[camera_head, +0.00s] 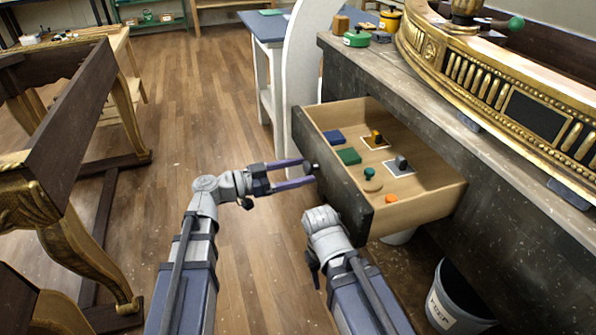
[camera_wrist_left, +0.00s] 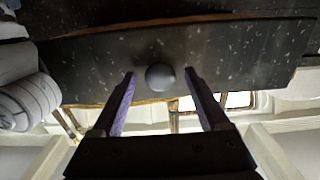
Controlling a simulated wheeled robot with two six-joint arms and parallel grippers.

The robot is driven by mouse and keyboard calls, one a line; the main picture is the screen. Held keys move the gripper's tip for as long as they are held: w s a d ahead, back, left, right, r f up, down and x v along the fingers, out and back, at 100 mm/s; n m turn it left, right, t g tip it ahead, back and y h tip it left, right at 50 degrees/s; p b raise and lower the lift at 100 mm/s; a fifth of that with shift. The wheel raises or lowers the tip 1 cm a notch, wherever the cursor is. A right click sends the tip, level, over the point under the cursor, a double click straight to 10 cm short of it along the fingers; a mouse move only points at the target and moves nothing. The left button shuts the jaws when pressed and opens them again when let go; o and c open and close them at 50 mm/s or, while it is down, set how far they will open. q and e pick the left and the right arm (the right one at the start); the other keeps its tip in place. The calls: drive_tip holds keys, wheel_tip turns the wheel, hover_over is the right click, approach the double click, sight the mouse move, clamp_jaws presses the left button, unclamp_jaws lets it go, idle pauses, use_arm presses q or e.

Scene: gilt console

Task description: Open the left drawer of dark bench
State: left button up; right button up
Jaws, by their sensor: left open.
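The dark bench (camera_head: 455,150) stands at right, and its left drawer (camera_head: 345,185) is pulled well out, showing its pale wooden inside. A dark round knob (camera_head: 314,168) sits on the drawer's front; it also shows in the left wrist view (camera_wrist_left: 160,76). My left gripper (camera_head: 308,171) is open, with its two purple fingers on either side of the knob. In the left wrist view a gap shows between the knob and each finger (camera_wrist_left: 161,75). My right arm is beside the drawer's front, low in the head view; its gripper's fingers do not show.
The drawer holds a blue block (camera_head: 333,137), a green block (camera_head: 349,156), an orange piece (camera_head: 391,198) and several other small things. A grey bucket (camera_head: 455,300) stands below the bench. A dark wooden frame with gilt legs (camera_head: 75,120) stands at left. Bare floor lies between.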

use_arm(q)
drive_tip(key=v, duration=0.7)
drive_tip(key=shift+s+a, duration=0.15)
drive_tip(key=shift+a, duration=0.2)
